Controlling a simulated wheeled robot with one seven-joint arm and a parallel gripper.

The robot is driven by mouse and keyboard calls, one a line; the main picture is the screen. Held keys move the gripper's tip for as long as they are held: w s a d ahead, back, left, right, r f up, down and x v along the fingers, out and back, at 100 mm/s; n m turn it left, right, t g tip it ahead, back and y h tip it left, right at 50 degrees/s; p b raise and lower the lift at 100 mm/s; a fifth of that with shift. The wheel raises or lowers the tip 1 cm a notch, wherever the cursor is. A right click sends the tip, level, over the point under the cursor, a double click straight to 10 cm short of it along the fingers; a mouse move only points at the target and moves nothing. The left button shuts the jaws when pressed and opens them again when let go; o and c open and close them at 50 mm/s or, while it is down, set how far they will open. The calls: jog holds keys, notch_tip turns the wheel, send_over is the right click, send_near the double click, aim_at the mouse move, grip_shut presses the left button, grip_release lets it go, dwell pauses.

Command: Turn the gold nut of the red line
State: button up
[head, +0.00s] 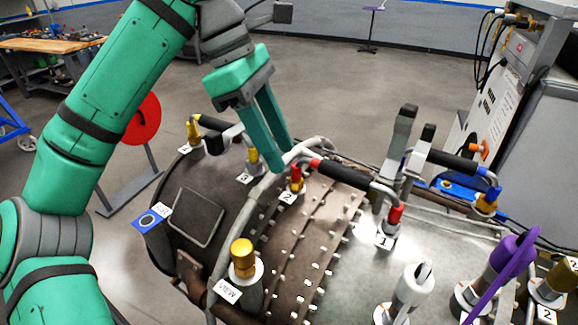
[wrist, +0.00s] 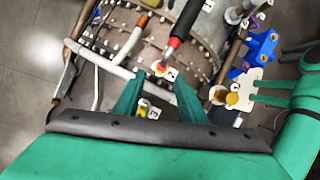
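The red line (head: 343,175) is a hose with a black sleeve, arching over the turbine casing. Its left end has a red collar and a small gold nut (head: 296,185) beside a label 2; its right end has a red fitting (head: 395,215) by a label 1. My green gripper (head: 277,160) is open and empty, its fingers pointing down, just up and left of that nut. In the wrist view, the red and gold end (wrist: 160,67) shows just beyond and between the spread fingertips (wrist: 159,80). I see no contact; the exact gap is unclear.
A yellow-ended line (head: 215,124) with gold fittings is close left of my fingers. A pale pipe (head: 262,190) curves beside the nut. A gold-capped post (head: 243,258) stands in front. A blue-ended line (head: 455,161) and purple handle (head: 505,265) are right.

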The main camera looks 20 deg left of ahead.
aim_at(293, 178)
jog(key=shift+x, duration=2.55)
grip_shut()
